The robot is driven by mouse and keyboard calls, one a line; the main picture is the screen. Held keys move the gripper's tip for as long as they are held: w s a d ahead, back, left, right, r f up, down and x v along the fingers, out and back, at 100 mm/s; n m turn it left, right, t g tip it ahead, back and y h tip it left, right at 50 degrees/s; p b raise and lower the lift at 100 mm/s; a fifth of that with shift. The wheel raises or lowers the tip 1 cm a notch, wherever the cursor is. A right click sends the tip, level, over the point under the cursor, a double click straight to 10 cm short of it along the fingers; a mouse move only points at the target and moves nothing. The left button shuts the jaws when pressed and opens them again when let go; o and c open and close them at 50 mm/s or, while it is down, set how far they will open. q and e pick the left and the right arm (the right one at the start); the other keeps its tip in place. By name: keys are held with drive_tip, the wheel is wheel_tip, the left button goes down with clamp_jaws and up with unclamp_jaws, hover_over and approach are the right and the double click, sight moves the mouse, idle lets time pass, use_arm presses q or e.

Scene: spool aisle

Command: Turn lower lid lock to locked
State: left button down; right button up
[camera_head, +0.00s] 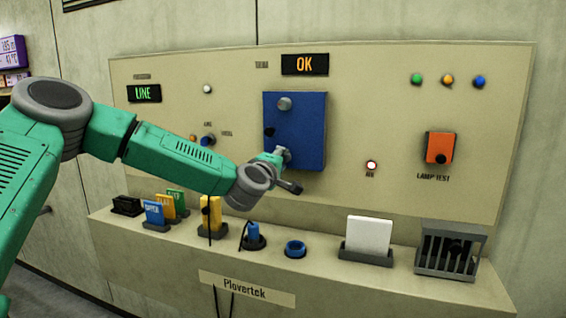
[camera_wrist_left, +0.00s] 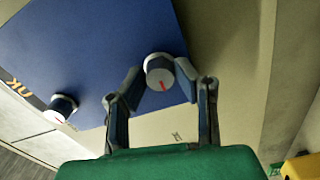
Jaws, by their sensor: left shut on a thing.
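The blue lid (camera_head: 308,125) is on the beige wall panel and looks closed. Its upper lock knob (camera_head: 284,103) is grey and round; it also shows in the left wrist view (camera_wrist_left: 60,107). The lower lid lock (camera_wrist_left: 158,67), a grey-faced knob with a red pointer mark, sits near the lid's edge in the left wrist view. My left gripper (camera_wrist_left: 160,82) has its fingers on both sides of this knob and is shut on it. In the head view my left gripper (camera_head: 276,158) covers most of the lower lock. My right gripper is in neither view.
Below is a ledge with several coloured cards (camera_head: 153,213), a blue plug (camera_head: 253,233), a blue ring (camera_head: 295,248), a white block (camera_head: 368,234) and a grey slotted box (camera_head: 449,249). An orange lamp-test switch (camera_head: 440,147) is at right.

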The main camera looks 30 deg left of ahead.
use_arm(q)
drive_tip(key=shift+a+f, duration=0.1)
drive_tip(key=shift+f, duration=0.1)
drive_tip(key=c, duration=1.4)
unclamp_jaws()
drive_tip(key=shift+o, duration=0.7)
drive_tip(key=shift+a, duration=0.2)
drive_tip(key=v, duration=1.2)
